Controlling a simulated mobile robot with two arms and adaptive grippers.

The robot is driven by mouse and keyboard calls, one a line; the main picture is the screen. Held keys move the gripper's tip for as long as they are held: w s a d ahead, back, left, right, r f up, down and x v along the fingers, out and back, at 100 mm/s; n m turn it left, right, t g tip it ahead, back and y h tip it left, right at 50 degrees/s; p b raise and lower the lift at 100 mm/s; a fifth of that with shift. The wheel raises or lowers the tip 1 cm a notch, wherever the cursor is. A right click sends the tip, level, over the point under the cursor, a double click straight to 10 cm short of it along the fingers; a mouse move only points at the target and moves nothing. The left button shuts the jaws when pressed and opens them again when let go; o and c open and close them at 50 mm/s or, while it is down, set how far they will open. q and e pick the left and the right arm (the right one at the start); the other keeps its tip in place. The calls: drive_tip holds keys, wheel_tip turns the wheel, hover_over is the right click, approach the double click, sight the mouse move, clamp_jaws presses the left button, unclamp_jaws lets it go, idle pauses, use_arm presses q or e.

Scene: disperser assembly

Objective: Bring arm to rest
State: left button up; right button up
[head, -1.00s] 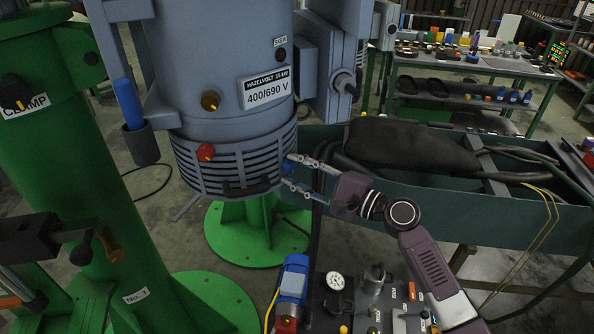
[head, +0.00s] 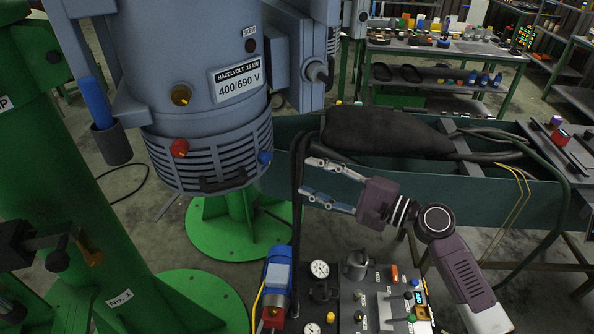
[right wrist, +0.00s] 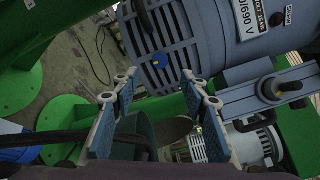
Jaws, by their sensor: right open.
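My right gripper (head: 308,177) is open and empty in the head view, to the right of the grey-blue motor housing (head: 204,124) and apart from it. Its two blue-padded fingers point left toward the housing. A blue knob (head: 265,158) on the housing's slotted lower band lies left of the fingertips. A red knob (head: 179,148) sits on the band's left side. In the right wrist view the open fingers (right wrist: 163,92) have nothing between them, and the blue knob (right wrist: 160,60) shows beyond them on the slotted band. My left gripper is not in view.
A control panel (head: 372,318) with a gauge and a blue pump motor (head: 277,275) stands below my right gripper. A dark green trough (head: 475,195) with a black bag and hoses lies behind it. A green column (head: 50,190) fills the left. A workbench (head: 450,52) stands at the back.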

drive_tip(key=shift+s+d, duration=0.3)
drive_tip(key=shift+d, duration=0.05)
drive_tip(key=d+f+h+b, duration=0.1)
drive_tip(key=d+f+h, duration=0.2)
drive_tip(key=f, duration=0.8)
drive_tip(key=d+f+h, duration=0.2)
drive_tip(key=f, duration=0.8)
drive_tip(key=d+f+h+b, duration=0.1)
drive_tip(key=d+f+h, duration=0.2)
drive_tip(key=f, duration=0.8)
drive_tip(key=s+d+f+n+g+h, duration=0.1)
drive_tip(key=s+f, duration=0.3)
drive_tip(key=f, duration=0.3)
drive_tip(key=s+d+f+n+g+h, duration=0.1)
drive_tip(key=s+d+f+g, duration=0.1)
drive_tip(key=s+f, duration=0.3)
drive_tip(key=s+d+f+n+g+h+b, duration=0.3)
drive_tip(key=s+f+n, duration=0.2)
drive_tip(key=s+f, duration=1.25)
drive_tip(key=s+f+n+g, duration=0.1)
drive_tip(key=s+f+n, duration=0.2)
drive_tip(key=s, duration=0.9)
drive_tip(key=s+f+n+g+h+b, duration=0.1)
drive_tip(key=s+f+n, duration=0.3)
drive_tip(key=s+f, duration=0.4)
drive_tip(key=s+g, duration=0.1)
drive_tip(key=s, duration=0.3)
drive_tip(key=shift+s+a+f+g+h, duration=0.15)
drive_tip(key=shift+a+g+h, duration=0.15)
